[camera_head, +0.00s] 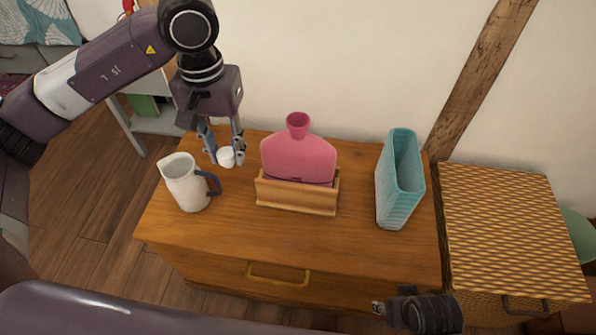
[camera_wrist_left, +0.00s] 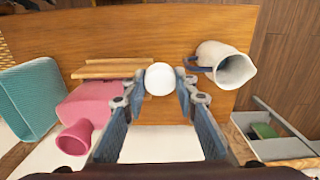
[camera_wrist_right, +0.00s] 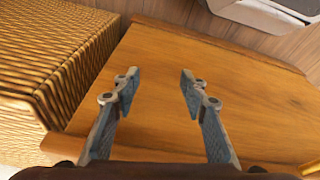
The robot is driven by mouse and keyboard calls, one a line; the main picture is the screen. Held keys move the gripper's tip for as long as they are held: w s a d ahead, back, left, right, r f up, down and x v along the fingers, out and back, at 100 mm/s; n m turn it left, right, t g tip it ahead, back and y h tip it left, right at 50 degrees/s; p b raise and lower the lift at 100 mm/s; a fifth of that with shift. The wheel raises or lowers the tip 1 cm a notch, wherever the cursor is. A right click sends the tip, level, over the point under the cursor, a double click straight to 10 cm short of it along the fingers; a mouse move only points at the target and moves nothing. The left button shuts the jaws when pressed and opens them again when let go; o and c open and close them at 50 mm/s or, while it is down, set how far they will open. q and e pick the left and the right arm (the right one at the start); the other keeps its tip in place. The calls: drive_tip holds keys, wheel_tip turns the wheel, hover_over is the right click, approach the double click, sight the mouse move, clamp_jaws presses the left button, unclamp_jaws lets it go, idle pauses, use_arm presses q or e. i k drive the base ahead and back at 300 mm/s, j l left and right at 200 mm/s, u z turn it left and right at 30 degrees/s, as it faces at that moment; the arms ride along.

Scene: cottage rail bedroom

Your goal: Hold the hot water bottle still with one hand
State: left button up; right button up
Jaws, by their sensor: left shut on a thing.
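The pink hot water bottle (camera_head: 298,158) stands upright in a wooden holder (camera_head: 297,194) on the dresser, its open neck up. It also shows in the left wrist view (camera_wrist_left: 88,112). My left gripper (camera_head: 227,158) is shut on a small white round thing (camera_head: 226,157), seemingly a stopper or cap, left of the bottle. The white thing sits between the fingertips in the left wrist view (camera_wrist_left: 160,78). My right gripper (camera_wrist_right: 158,82) is open and empty over the dresser's right front part; only its tip area (camera_head: 379,307) shows at the bottom of the head view.
A white jug (camera_head: 184,183) with a blue handle stands at the dresser's left. A teal ribbed vase (camera_head: 396,185) stands right of the bottle. A wicker chest (camera_head: 505,225) adjoins the dresser (camera_head: 270,240) at right. The dresser's front strip is clear.

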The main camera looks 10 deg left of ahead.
sight(296, 155)
drive_tip(key=k+l+u, duration=0.1)
drive_tip(key=l+u, duration=0.15)
drive_tip(key=l, duration=0.15)
drive_tip(key=k+l+u, duration=0.1)
drive_tip(key=l+u, duration=0.2)
drive_tip(key=k+l+u, duration=0.25)
drive_tip(key=l, duration=0.15)
drive_tip(key=k+l+u, duration=0.1)
drive_tip(key=l+u, duration=0.15)
drive_tip(key=l, duration=0.1)
